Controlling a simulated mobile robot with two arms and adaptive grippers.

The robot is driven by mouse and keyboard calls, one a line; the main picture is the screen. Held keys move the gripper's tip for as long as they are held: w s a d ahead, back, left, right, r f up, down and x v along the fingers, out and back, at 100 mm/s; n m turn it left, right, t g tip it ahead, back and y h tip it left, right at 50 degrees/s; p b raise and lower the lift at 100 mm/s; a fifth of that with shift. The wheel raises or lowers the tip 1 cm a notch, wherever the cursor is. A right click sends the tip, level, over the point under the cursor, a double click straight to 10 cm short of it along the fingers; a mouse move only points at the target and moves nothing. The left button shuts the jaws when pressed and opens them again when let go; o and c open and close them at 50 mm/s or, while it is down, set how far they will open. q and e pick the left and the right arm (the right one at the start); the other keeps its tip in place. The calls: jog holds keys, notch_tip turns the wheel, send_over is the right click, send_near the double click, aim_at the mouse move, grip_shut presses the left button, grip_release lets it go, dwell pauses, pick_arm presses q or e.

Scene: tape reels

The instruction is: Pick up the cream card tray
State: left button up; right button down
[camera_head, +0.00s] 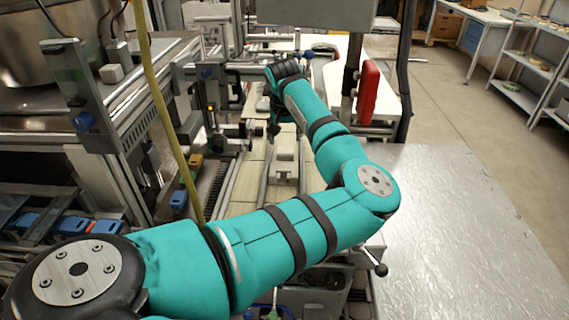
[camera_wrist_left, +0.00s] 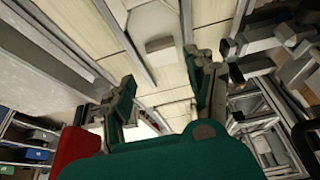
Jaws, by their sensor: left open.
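A small pale cream piece (camera_head: 285,152) lies on the light slatted bed between metal rails in the head view. It may be the cream card tray, but I cannot tell for sure. In the left wrist view a similar pale piece (camera_wrist_left: 160,44) shows at the top middle, beyond the fingertips. My left gripper (camera_head: 273,118) is over the bed, behind the pale piece in the head view and partly hidden by its own wrist. In the left wrist view my left gripper (camera_wrist_left: 165,98) has its two fingers wide apart with nothing between them. My right gripper is not in view.
A red padded part (camera_head: 367,92) stands on the post right of my forearm. A bare metal table (camera_head: 460,235) fills the lower right. A yellow hose (camera_head: 163,110) hangs down at the left, by the metal frame machinery. Shelves (camera_head: 525,70) stand at the far right.

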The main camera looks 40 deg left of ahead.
pick_arm(q)
send_over(285, 152)
jog(key=s+d, duration=0.2)
notch_tip(285, 152, down, 4)
jog(key=shift+f+p, duration=0.15)
jog(key=shift+p, duration=0.15)
jog(key=p+x, duration=0.1)
jog(key=x, duration=0.4)
jog(key=shift+a+p, duration=0.15)
jog(key=shift+p, duration=0.2)
jog(key=shift+w+f, duration=0.1)
jog(key=shift+c, duration=0.9)
jog(key=c, duration=0.7)
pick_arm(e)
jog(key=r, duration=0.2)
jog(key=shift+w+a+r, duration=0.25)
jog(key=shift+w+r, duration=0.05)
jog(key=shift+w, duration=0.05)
